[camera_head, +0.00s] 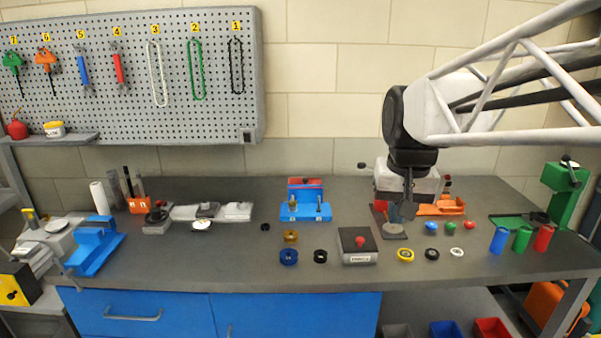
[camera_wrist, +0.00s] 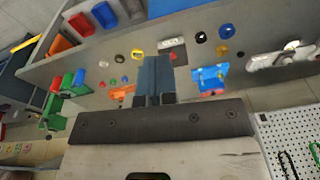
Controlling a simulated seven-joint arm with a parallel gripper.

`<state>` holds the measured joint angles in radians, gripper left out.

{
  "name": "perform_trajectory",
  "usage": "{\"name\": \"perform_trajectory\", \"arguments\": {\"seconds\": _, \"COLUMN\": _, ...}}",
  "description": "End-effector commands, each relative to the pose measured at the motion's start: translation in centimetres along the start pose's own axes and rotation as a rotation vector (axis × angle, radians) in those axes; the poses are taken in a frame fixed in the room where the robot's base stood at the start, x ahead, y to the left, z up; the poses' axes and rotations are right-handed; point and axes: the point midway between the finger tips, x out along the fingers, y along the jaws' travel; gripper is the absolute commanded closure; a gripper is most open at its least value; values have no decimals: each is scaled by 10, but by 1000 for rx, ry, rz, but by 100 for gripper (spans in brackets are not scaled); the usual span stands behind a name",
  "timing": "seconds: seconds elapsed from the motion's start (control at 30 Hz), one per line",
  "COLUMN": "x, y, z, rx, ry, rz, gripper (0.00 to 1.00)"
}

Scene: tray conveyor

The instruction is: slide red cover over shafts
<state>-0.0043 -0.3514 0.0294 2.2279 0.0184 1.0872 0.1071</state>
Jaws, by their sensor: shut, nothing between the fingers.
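A blue fixture (camera_head: 306,213) stands at the middle back of the bench, with small upright posts at its front that may be the shafts. A red part (camera_head: 304,183), perhaps the cover, shows at its top rear. I cannot tell how the red part sits relative to the posts. The blue fixture (camera_wrist: 207,75) also shows in the wrist view, right of my fingers. My gripper (camera_head: 407,209) is to the right of the fixture, pointing down, shut and empty. In the wrist view my gripper (camera_wrist: 154,99) hides part of the bench.
A grey box with a dark top (camera_head: 358,246) stands between fixture and gripper, nearer the front. Several coloured rings and small caps lie around it. An orange part (camera_head: 441,206) lies right of the gripper. Blue, green and red cylinders (camera_head: 522,238) stand at the right.

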Motion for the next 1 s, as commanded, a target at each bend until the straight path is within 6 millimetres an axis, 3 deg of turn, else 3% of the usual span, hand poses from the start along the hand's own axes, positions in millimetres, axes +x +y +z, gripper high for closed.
{"name": "perform_trajectory", "arguments": {"seconds": 0.47, "x": -24, "y": -17, "z": -93, "rx": 45, "ry": -44, "rz": -8, "gripper": 100}}
{"name": "perform_trajectory", "arguments": {"seconds": 1.0, "x": -35, "y": -38, "z": -194, "rx": 96, "ry": -97, "rz": -17, "gripper": 100}}
